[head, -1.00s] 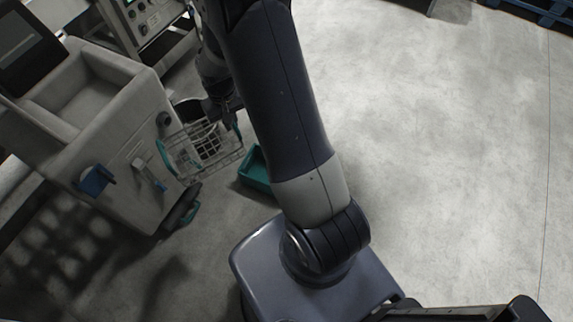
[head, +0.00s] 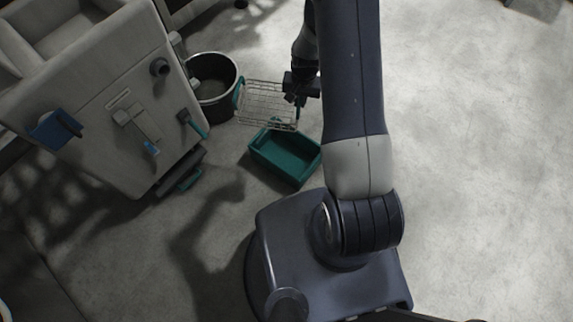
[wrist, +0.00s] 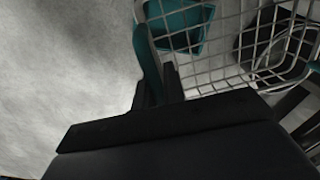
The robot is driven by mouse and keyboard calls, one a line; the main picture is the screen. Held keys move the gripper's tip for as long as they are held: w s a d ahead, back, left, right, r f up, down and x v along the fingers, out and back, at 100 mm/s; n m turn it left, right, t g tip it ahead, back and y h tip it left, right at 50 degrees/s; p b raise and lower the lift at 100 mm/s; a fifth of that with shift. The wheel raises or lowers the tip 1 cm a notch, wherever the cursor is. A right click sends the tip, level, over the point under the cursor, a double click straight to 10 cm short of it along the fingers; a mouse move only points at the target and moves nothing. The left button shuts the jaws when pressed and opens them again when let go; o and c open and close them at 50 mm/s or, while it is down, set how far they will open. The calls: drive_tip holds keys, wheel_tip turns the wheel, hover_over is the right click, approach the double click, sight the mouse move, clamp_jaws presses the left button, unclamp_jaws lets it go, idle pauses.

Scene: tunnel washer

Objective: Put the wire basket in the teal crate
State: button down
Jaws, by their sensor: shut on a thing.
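The wire basket (head: 262,103) is a pale wire mesh basket with teal handles at its ends. My gripper (head: 298,98) is shut on the teal handle at its right end. In the wrist view the teal handle (wrist: 147,65) is between the fingers and the mesh (wrist: 225,55) spreads to the right. The basket hangs in the air. The teal crate (head: 286,158) is an open box on the floor, just below the basket in the head view. In the wrist view part of the crate (wrist: 185,25) shows through the mesh. The crate's inside looks empty.
A black bucket (head: 214,84) stands left of the basket. A large grey machine (head: 110,90) with a blue bracket and teal-handled fittings on its side fills the left. The floor to the right (head: 470,160) is clear.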

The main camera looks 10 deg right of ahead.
drive_tip(key=d+f+m+b, duration=0.1)
drive_tip(key=f+m+b, duration=0.1)
drive_tip(key=f+b, duration=1)
drive_tip(key=s+d+f+m+b, duration=0.1)
drive_tip(key=f+b, duration=1)
drive_tip(key=f, duration=2.4)
drive_tip(key=shift+d+f+m+b, duration=0.2)
drive_tip(key=shift+d+m+b, duration=0.35)
drive_tip(key=shift+m, duration=0.55)
drive_tip(key=shift+s+d, duration=0.1)
drive_tip(key=shift+f+b, duration=0.3)
drive_tip(key=shift+f, duration=0.1)
drive_tip(key=shift+f+b, duration=0.3)
drive_tip(key=shift+b, duration=0.05)
drive_tip(key=shift+r, duration=0.1)
drive_tip(key=c, duration=1.5)
unclamp_jaws()
